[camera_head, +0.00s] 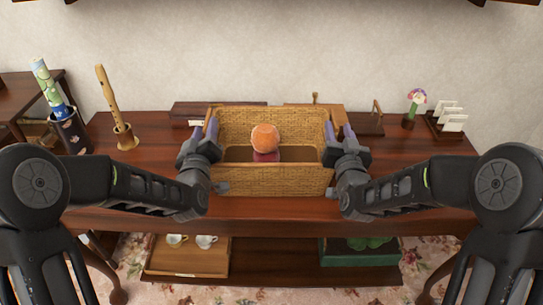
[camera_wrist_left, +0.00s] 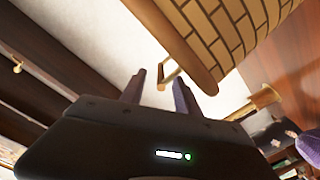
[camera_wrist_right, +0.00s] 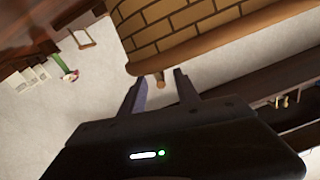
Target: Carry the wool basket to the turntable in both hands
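The wool basket (camera_head: 290,181) is a woven tan box on the dark wooden table. An orange ball (camera_head: 265,137) and a dark red one (camera_head: 266,156) lie inside. My left gripper (camera_head: 205,129) is at the basket's left end, and my right gripper (camera_head: 339,131) at its right end. In the left wrist view the fingers (camera_wrist_left: 159,92) are apart, with a small wooden handle (camera_wrist_left: 170,76) in front, near one finger. In the right wrist view the fingers (camera_wrist_right: 158,90) are apart, with a small wooden knob-like piece (camera_wrist_right: 160,79) between them. I cannot identify the turntable.
A recorder on a stand (camera_head: 124,135) and a dark pot of rolled items (camera_head: 71,132) stand left. Flat wooden pieces (camera_head: 190,109) lie behind the basket. Trays (camera_head: 192,258) sit on the lower shelf.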

